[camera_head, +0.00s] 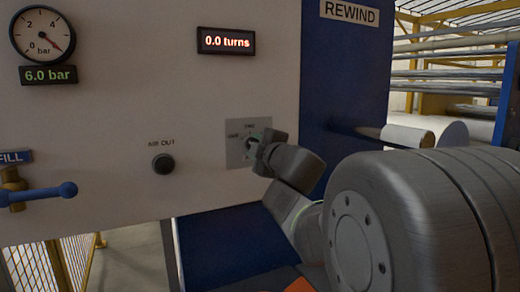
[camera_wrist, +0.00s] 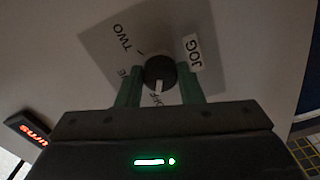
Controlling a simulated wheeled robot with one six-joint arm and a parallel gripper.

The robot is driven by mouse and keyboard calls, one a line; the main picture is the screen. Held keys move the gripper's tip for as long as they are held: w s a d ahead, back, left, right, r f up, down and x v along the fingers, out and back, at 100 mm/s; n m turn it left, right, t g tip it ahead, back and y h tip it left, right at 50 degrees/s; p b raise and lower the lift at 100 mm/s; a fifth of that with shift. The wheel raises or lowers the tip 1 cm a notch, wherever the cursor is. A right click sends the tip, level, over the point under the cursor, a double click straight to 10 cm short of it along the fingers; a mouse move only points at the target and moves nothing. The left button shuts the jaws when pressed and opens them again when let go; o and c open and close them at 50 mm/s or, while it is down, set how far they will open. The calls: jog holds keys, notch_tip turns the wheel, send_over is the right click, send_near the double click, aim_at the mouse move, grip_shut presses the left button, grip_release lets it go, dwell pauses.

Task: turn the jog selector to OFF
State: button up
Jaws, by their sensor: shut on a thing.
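The jog selector (camera_wrist: 159,72) is a dark round knob with a white pointer mark, on a grey plate (camera_wrist: 105,40) marked with a JOG tag (camera_wrist: 194,52). In the wrist view the pointer points down the picture, towards a partly hidden label that seems to read OFF. TWO is at upper left, and another label is partly covered by the left finger. My gripper (camera_wrist: 159,88) has its green fingers on either side of the knob, shut on it. In the head view my gripper (camera_head: 259,146) reaches the selector's plate (camera_head: 234,153) and hides most of the knob.
Left of the plate is a black AIR OUT knob (camera_head: 163,163). A blue-handled FILL valve (camera_head: 40,194) sticks out at far left. Above are a 0.0 turns display (camera_head: 226,41) and a pressure gauge (camera_head: 42,34) over a 6.0 bar readout (camera_head: 48,75). Rollers (camera_head: 450,75) stand at right.

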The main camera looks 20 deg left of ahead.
dwell(0.5)
jog(key=o, duration=1)
jog(key=shift+c, duration=0.2)
jog(key=p+v, duration=0.2)
jog(key=v, duration=1.1)
jog(key=shift+s+d+p, duration=0.25)
jog(key=shift+d+p, duration=0.1)
jog(key=b+x, duration=0.2)
jog(key=x, duration=1.2)
jog(key=shift+b, duration=0.3)
